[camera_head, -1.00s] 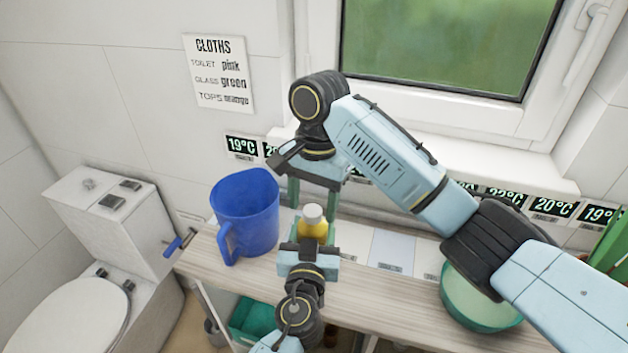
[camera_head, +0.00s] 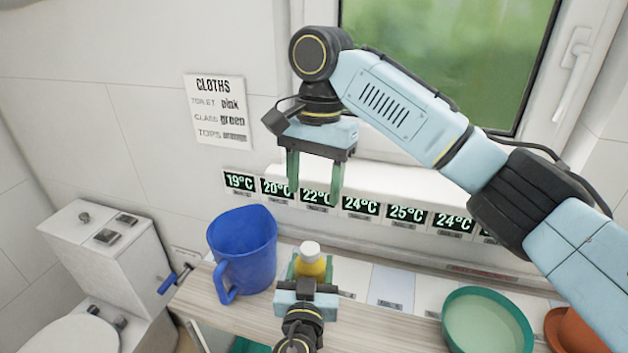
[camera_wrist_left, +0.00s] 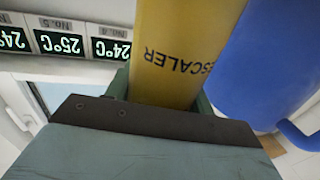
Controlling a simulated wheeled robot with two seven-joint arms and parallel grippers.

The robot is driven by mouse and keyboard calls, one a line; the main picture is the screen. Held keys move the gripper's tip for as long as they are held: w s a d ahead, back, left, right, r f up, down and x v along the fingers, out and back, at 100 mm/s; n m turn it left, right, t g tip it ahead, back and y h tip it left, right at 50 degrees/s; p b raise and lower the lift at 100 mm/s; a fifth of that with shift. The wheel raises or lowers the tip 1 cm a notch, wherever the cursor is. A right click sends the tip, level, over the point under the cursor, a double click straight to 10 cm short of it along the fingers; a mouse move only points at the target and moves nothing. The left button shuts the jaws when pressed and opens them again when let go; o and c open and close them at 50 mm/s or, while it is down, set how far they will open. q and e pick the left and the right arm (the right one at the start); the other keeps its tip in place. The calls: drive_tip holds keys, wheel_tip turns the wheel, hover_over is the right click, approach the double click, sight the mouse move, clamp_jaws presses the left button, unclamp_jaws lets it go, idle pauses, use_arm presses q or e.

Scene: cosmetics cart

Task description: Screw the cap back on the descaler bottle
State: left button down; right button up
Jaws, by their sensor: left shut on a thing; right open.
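The descaler bottle (camera_head: 311,266) is yellow and stands upright on the shelf in the head view. A white cap (camera_head: 310,249) sits on its top; I cannot tell how tight it is. My left gripper (camera_head: 309,277) is shut on the bottle from the front. In the left wrist view the yellow bottle (camera_wrist_left: 182,45) fills the middle, with "DESCALER" printed on it, upside down. My right gripper (camera_head: 313,190) is open and empty, pointing down, raised above and behind the bottle.
A blue jug (camera_head: 243,252) stands just left of the bottle. A green bowl (camera_head: 487,320) and an orange-brown item (camera_head: 575,330) are at the right. Temperature labels (camera_head: 360,206) line the wall behind. A toilet (camera_head: 100,255) stands at the left of the wooden shelf (camera_head: 208,296).

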use_arm(q)
drive_tip(key=shift+c, duration=2.3)
unclamp_jaws()
drive_tip(key=s+a+b, duration=0.1)
drive_tip(key=s+b, duration=0.2)
drive_tip(key=s, duration=1)
drive_tip(key=shift+s+a, duration=0.2)
drive_tip(key=shift+a, duration=0.1)
